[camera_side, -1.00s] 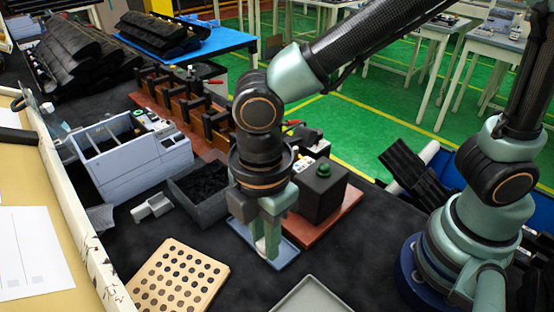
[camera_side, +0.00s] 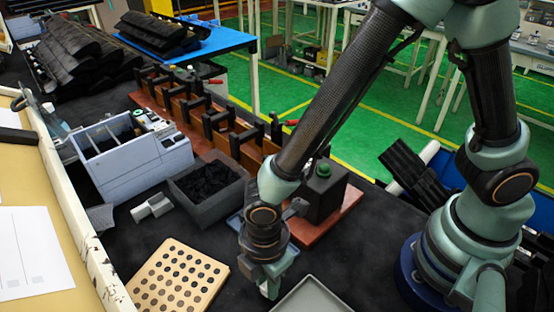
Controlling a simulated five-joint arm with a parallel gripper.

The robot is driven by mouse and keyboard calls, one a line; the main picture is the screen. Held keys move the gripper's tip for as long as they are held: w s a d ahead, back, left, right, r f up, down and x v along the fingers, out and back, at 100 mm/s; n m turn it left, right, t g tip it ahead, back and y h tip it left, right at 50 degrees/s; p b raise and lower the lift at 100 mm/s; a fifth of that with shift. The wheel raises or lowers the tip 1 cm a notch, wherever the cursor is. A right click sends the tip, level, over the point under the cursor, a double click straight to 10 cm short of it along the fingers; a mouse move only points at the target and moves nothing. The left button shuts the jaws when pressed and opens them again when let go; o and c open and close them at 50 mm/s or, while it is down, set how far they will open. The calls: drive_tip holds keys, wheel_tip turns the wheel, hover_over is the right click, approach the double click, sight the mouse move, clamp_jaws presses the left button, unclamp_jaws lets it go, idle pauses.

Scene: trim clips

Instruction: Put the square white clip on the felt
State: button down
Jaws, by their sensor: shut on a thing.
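My gripper (camera_side: 271,286) points down over the dark tabletop, just left of a shallow grey tray (camera_side: 312,298) at the bottom edge. Its jaws are shut on a small pale piece, taken to be the square white clip, which the fingers mostly hide. Its shape cannot be made out. A blue tray (camera_side: 235,221) lies behind my gripper, partly covered by my arm. I cannot tell for certain which surface is the felt; the grey tray's floor looks plain and flat.
A wooden board with several holes (camera_side: 178,280) lies left of my gripper. Behind it are a dark open bin (camera_side: 212,205), a small white block (camera_side: 152,207) and a grey-blue box (camera_side: 135,165). A black box with a green button (camera_side: 320,195) stands on a reddish base.

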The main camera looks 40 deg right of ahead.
drive_tip(key=shift+f, duration=0.15)
drive_tip(key=c, duration=1)
unclamp_jaws()
wheel_tip(320, 180, up, 12)
drive_tip(key=w+d+r+m+t, duration=0.2)
drive_tip(key=d+r+m, duration=0.2)
drive_tip(key=d+m, duration=0.2)
drive_tip(key=w+d+r+m+t, duration=0.1)
drive_tip(key=d+r+m, duration=0.3)
drive_tip(key=d, duration=0.6)
drive_tip(key=w+d+r+m+t, duration=0.2)
drive_tip(key=w+d+r+m, duration=0.1)
drive_tip(key=d+m, duration=0.5)
drive_tip(key=shift+w+d+r+t, duration=0.25)
drive_tip(key=shift+d+r+t, duration=0.05)
drive_tip(key=shift+d+r, duration=0.3)
drive_tip(key=shift+a, duration=0.1)
